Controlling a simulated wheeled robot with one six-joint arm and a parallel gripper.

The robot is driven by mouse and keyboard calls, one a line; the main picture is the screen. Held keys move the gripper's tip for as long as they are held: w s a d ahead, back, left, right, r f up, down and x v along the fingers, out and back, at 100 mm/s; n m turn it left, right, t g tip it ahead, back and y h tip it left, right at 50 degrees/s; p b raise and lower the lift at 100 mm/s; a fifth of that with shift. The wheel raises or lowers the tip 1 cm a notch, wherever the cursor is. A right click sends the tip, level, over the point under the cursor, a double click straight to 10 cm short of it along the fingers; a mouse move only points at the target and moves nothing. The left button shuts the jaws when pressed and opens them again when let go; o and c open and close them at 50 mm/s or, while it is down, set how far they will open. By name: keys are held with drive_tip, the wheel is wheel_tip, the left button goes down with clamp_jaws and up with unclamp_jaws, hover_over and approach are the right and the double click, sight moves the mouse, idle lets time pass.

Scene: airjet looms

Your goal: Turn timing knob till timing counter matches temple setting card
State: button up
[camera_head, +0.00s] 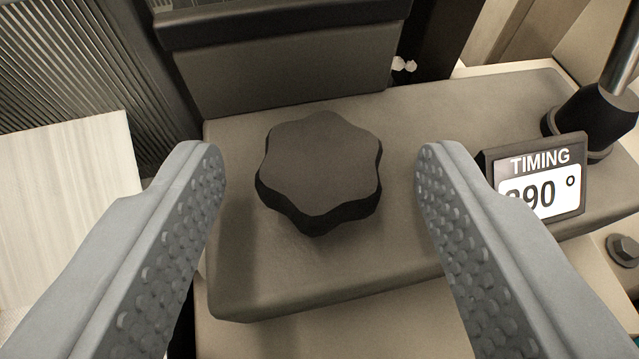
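The timing knob (320,165) is a dark, lobed knob on a grey-brown panel (400,255), in the middle of the view. My gripper (322,165) is open, with one grey studded finger on each side of the knob and a gap between each finger and the knob. The timing counter (540,180) stands to the right of the knob. It is labelled TIMING and ends in "90 °"; its first digit is partly hidden by my right finger and looks like a 2 or 3. I cannot make out a temple setting card.
A dark cylindrical post (598,110) rises at the right behind the counter. A dark box-like housing (285,70) stands close behind the knob. A pale fabric-like sheet (65,200) and ribbed dark surface (90,70) lie at left. A bolt (625,250) sits at the right edge.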

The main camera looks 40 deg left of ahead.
drive_tip(key=c, duration=0.9)
drive_tip(key=shift+o, duration=0.3)
drive_tip(key=shift+s+a+m+t+h, duration=0.15)
drive_tip(key=shift+m+t+h, duration=0.45)
drive_tip(key=shift+m+h, duration=0.15)
drive_tip(key=o, duration=1)
drive_tip(key=v, duration=1.7)
drive_tip(key=shift+s, duration=0.2)
drive_tip(key=c, duration=0.3)
